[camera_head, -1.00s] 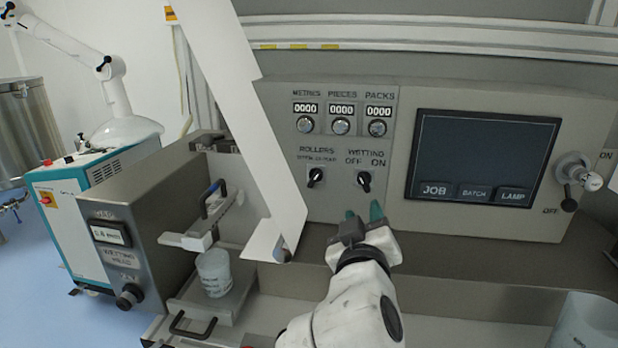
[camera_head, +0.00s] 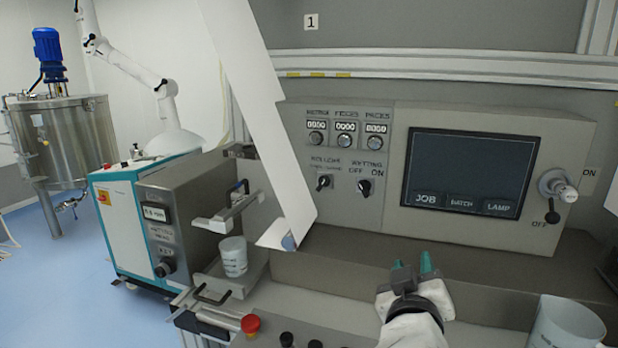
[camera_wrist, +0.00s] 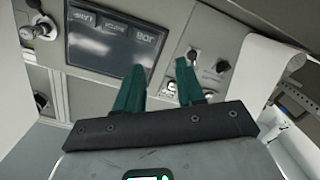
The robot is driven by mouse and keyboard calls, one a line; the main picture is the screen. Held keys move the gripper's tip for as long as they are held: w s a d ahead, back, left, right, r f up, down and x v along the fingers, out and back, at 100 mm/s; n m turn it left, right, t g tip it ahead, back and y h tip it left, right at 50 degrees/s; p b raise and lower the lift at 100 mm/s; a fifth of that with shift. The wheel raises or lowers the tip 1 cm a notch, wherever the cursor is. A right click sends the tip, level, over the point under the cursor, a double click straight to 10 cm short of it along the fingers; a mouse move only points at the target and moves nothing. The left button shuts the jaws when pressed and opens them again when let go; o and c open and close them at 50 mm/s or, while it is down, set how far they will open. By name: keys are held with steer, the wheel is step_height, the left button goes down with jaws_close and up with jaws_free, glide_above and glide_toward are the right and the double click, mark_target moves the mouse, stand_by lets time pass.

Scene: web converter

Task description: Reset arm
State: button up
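My gripper (camera_head: 414,268) is low in front of the control panel in the head view, above the grey ledge. Its two green fingers are apart with nothing between them. In the wrist view the fingers (camera_wrist: 160,82) point toward the panel, with open space between them. The panel (camera_head: 385,225) carries a dark screen (camera_head: 470,170) marked JOB, BATCH and LAMP, the rollers knob (camera_head: 323,182) and the wetting knob (camera_head: 364,187). The gripper touches none of these.
A white web (camera_head: 262,120) hangs left of the panel. A clear cup (camera_head: 233,256) stands by the wetting unit (camera_head: 178,225). A red button (camera_head: 250,324) is at the front. A translucent container (camera_head: 562,325) stands at the lower right. A rotary switch (camera_head: 556,188) is right of the screen.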

steer(key=s+d+f+m+g+y, duration=0.1)
steer(key=s+d+f+g, duration=0.35)
steer(key=s+f, duration=0.55)
steer(key=s+d+f+m+g+y, duration=0.1)
steer(key=s+d+f+g, duration=0.4)
steer(key=f, duration=0.9)
steer(key=s+f+g+y, duration=0.1)
steer(key=s+f, duration=0.2)
steer(key=s, duration=0.4)
steer(key=s+f+g+y, duration=0.1)
steer(key=s+f, duration=0.3)
steer(key=s, duration=0.4)
steer(key=s+d+f+g+y, duration=0.1)
steer(key=s+f+g, duration=0.2)
steer(key=s, duration=0.4)
steer(key=shift+s+f+m, duration=0.35)
steer(key=shift+f+m, duration=0.05)
steer(key=shift+f, duration=0.05)
steer(key=shift+g, duration=0.25)
steer(key=shift+c, duration=0.2)
